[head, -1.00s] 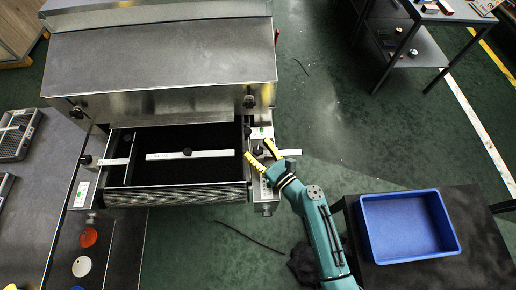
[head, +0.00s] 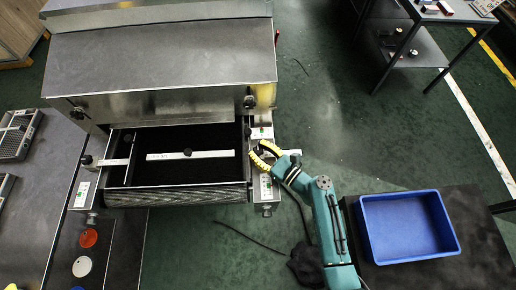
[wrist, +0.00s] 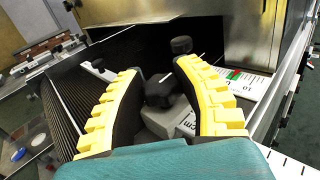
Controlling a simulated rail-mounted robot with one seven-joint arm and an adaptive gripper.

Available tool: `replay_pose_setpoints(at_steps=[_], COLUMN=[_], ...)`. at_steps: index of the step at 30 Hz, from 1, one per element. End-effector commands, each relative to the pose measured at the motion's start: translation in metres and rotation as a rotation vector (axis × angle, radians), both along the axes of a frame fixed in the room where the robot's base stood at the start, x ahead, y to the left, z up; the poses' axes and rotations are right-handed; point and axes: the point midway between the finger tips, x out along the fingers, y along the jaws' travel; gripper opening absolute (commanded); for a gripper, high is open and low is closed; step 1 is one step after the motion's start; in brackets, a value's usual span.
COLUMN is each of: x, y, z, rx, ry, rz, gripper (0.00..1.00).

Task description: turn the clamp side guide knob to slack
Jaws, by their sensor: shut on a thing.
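The black clamp knob (wrist: 160,90) sits between my fingers in the wrist view, on a grey block with a "cm" scale. In the head view my fingers hide most of this knob. My gripper (head: 257,153), with yellow ribbed fingers and black pads, is shut on it at the right side of the dryer's infeed; the fingers also show in the wrist view (wrist: 165,100). The side guide bar (head: 285,152) shows as a light strip just right of the fingers. I cannot tell the knob's turn angle.
Another black knob (wrist: 181,45) stands just behind, close to the right finger. A scale with a green mark (wrist: 240,76) lies to the right. The dark belt carries a white ruled bar (head: 215,154). A blue bin (head: 447,226) stands at right on a black table.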

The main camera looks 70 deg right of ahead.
Motion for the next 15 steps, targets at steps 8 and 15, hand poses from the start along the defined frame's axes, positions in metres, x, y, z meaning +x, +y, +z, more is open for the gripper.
replay_pose_setpoints(at_steps=[8, 15], x=[0.0002, 0.0001], y=[-0.0001, 0.0], z=[0.0007, 0.0004], rx=[0.001, 0.001], ry=[-0.001, -0.001], rz=[0.001, 0.0], gripper=[0.4, 0.62])
